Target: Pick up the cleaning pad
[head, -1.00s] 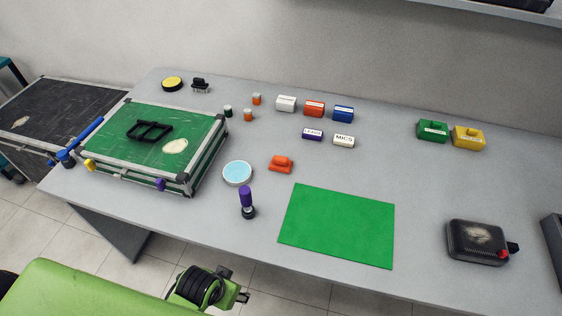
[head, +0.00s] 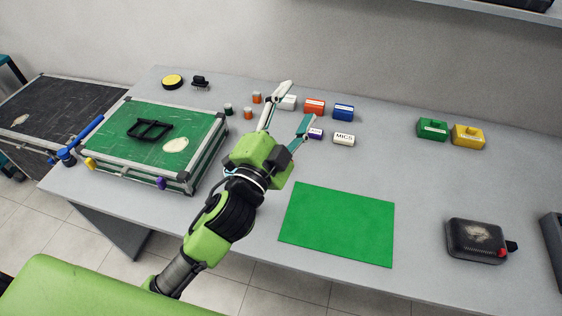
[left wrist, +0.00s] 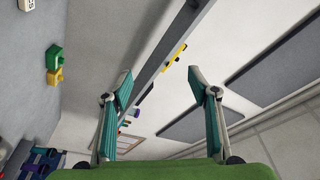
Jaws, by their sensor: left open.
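A round yellow pad with a dark rim (head: 172,82) lies at the back left of the table; it looks most like a cleaning pad, though I cannot be sure. A small black brush-like item (head: 200,82) is beside it. My left gripper (head: 296,105) is open and empty over the middle of the table, right of the pad and apart from it. Its arm hides part of the table. In the left wrist view my open left gripper (left wrist: 161,76) has nothing between its fingers. My right gripper is not in view.
A green-topped case (head: 110,123) stands at the left. Small labelled blocks, including a blue one (head: 343,113), sit around the gripper's far side. A green mat (head: 338,224) lies in front, with a dark box (head: 477,240) at the right.

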